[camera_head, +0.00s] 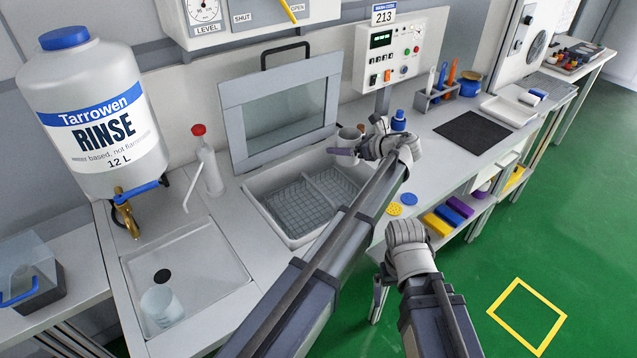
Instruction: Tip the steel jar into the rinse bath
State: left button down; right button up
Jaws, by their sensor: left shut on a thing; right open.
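The steel jar (349,133) shows as a small grey cylinder at the back right corner of the bath, partly hidden by my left gripper. My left gripper (358,145) is shut on it and holds it by the bath's right rim. Whether the jar is tilted is too small to tell. The rinse bath (262,190) is a white basin with a wire basket inside, and its glazed lid (285,110) stands open at the back. My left forearm covers its front right side. My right gripper (378,296) is open and empty, low in front of the bench.
A Tarrowen rinse carboy (95,115) with a brass tap stands over a sink (205,262) holding a clear beaker (161,306). A red-capped wash bottle (208,165) stands left of the bath. A blue-capped bottle (398,121) and yellow discs (402,200) are to the right.

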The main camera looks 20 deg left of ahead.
pick_arm(q)
jog(key=s+a+f+n+t+h+b, duration=0.1)
jog(key=s+a+f+n+t+b, duration=0.1)
jog(key=s+f+n+t+b, duration=0.2)
jog(key=shift+a+f+n+h+b, duration=0.15)
jog(key=shift+f+n+h+b, duration=0.35)
jog(key=shift+n+b, duration=0.4)
jog(key=shift+r+n+t, duration=0.4)
jog(key=shift+n+t, duration=0.1)
jog(key=shift+n, duration=0.2)
dwell(0.4)
jog(key=shift+r+n+t, duration=0.8)
jog(key=shift+r+n, duration=0.1)
jog(key=shift+n, duration=0.3)
dwell(1.5)
jog(key=shift+s+a+r+n+t, duration=0.4)
jog(key=shift+s+r+n, duration=0.05)
jog(key=shift+s+n, duration=0.25)
dwell(0.5)
jog(key=shift+s+a+r+n+t+b, duration=0.2)
jog(key=shift+r+n+t+b, duration=0.3)
jog(key=shift+n, duration=0.5)
dwell(0.7)
